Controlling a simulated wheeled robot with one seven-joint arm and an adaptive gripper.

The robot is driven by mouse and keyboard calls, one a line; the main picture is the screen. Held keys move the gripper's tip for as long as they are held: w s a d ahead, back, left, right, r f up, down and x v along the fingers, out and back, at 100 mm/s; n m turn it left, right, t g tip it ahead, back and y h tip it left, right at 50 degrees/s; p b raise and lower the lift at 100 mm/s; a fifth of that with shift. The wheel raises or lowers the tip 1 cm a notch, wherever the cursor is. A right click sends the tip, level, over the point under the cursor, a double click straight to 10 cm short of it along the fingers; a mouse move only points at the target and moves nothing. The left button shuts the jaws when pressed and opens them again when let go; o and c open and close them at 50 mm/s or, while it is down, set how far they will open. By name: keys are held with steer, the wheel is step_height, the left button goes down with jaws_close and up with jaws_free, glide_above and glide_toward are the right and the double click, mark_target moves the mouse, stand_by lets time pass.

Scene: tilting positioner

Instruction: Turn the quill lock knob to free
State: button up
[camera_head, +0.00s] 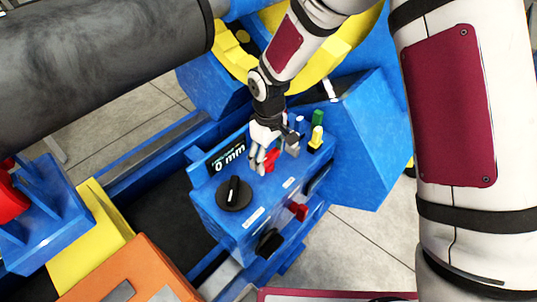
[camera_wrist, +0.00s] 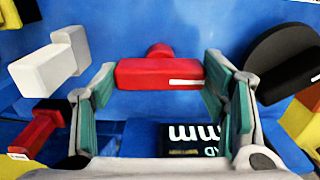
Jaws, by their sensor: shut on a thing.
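A red bar-shaped knob (camera_wrist: 158,74) sits on the blue panel in the middle of the wrist view, with a white mark near its right end. Its bar lies crosswise in that view, with a small round red part behind it. My gripper (camera_wrist: 160,88) is shut on this knob, one teal-padded finger at each end of the bar. In the head view my gripper (camera_head: 265,163) reaches down to the panel top, and only a bit of the red knob (camera_head: 271,157) shows between the fingers. No readable label tells which knob is the quill lock.
A black display (camera_head: 226,156) and a black round dial (camera_head: 234,194) flank the gripper. A grey lever (camera_wrist: 46,68) and another red part (camera_wrist: 38,127) lie left in the wrist view.

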mark_target(268, 156)
stand_by(0.3)
steer(key=o, duration=1.1)
steer(key=shift+o, duration=0.2)
step_height(268, 156, up, 12)
